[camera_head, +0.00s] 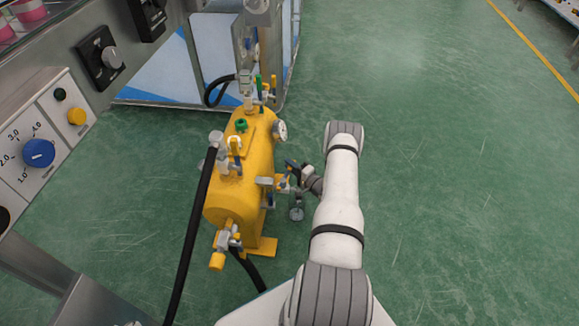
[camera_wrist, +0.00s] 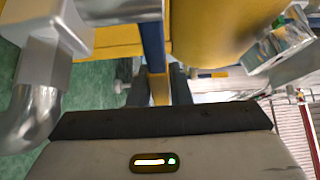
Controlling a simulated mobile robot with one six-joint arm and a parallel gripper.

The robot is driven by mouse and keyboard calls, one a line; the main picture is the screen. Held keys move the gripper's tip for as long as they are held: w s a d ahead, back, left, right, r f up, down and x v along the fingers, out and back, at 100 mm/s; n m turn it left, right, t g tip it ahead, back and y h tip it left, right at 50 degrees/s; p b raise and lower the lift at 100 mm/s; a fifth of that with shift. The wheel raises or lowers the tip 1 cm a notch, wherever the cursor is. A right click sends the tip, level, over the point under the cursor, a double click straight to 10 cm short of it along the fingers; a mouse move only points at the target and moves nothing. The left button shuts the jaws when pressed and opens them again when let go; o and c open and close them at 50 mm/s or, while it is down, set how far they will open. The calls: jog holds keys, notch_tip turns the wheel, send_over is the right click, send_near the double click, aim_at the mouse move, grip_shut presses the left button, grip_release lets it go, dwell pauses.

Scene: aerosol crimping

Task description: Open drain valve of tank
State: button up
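The yellow tank (camera_head: 237,180) stands on the floor at centre left in the head view. A valve fitting (camera_head: 266,182) sticks out from its right side. My gripper (camera_head: 288,178) is beside this fitting, partly hidden by the wrist. In the wrist view, a narrow blue and yellow lever (camera_wrist: 153,45) reaches down between the two dark fingertips of my gripper (camera_wrist: 159,88). The fingers stand close on both sides of it; whether they press on it I cannot tell.
A pressure gauge (camera_head: 280,130) and several small valves sit on the tank. A black hose (camera_head: 193,235) runs along its left side. A control panel (camera_head: 45,140) with knobs is at the left. A grey metal pipe (camera_wrist: 30,115) is close left in the wrist view. Green floor at right is clear.

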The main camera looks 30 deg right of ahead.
jog(key=o, duration=0.4)
jog(key=shift+s, duration=0.1)
jog(key=p+v, duration=0.2)
jog(key=v, duration=0.5)
jog(key=shift+s, duration=0.35)
jog(key=shift+d, duration=0.15)
